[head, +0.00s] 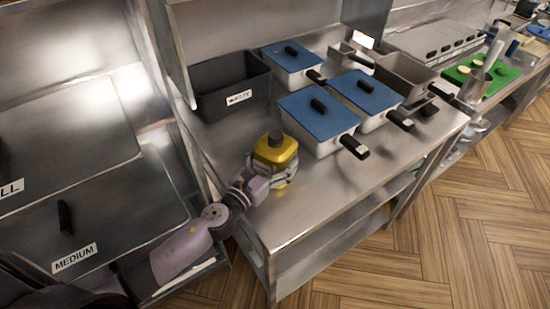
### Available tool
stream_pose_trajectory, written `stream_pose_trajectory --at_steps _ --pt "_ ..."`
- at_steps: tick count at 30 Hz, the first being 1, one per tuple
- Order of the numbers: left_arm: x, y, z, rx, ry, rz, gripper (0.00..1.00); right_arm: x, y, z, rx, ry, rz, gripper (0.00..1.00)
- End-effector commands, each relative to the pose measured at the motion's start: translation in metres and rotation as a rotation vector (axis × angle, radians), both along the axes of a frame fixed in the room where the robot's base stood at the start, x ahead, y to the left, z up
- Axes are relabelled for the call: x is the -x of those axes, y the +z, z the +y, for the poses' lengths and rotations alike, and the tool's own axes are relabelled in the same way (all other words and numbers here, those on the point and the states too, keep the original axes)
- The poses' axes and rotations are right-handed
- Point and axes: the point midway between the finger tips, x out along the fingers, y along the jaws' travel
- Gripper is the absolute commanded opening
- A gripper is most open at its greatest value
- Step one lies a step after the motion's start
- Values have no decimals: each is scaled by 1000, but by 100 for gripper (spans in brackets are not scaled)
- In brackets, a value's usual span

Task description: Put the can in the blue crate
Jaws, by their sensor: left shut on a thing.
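A yellow can (275,150) with a dark cap stands upright at the left front part of the steel counter. My left gripper (281,176) is around the can's lower part and shut on it. The fingers cover part of the can's lower side, and I cannot tell whether its base touches the counter. I see no blue crate in the head view. My right gripper is not in view.
White pans with blue lids (319,112) stand on the counter behind and right of the can. A black labelled bin (232,86) stands behind it. The steel counter (330,188) is bare at the front right. A green board (484,76) lies farther right.

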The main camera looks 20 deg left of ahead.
Motion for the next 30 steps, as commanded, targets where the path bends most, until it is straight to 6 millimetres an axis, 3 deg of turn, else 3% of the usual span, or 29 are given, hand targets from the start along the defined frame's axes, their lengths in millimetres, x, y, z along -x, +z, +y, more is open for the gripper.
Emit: stream_pose_trajectory --at_steps 2,3,9,11,23,30 --pt "0 -4 0 0 0 -1 36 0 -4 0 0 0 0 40" --pt "0 -2 0 0 0 0 80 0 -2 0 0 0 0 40" --pt "0 -2 0 0 0 0 94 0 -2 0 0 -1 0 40" --pt "0 -2 0 0 0 0 98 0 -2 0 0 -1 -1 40" --pt "0 3 0 0 0 -1 98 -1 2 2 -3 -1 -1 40" --pt "40 -4 11 -2 0 3 98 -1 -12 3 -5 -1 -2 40"
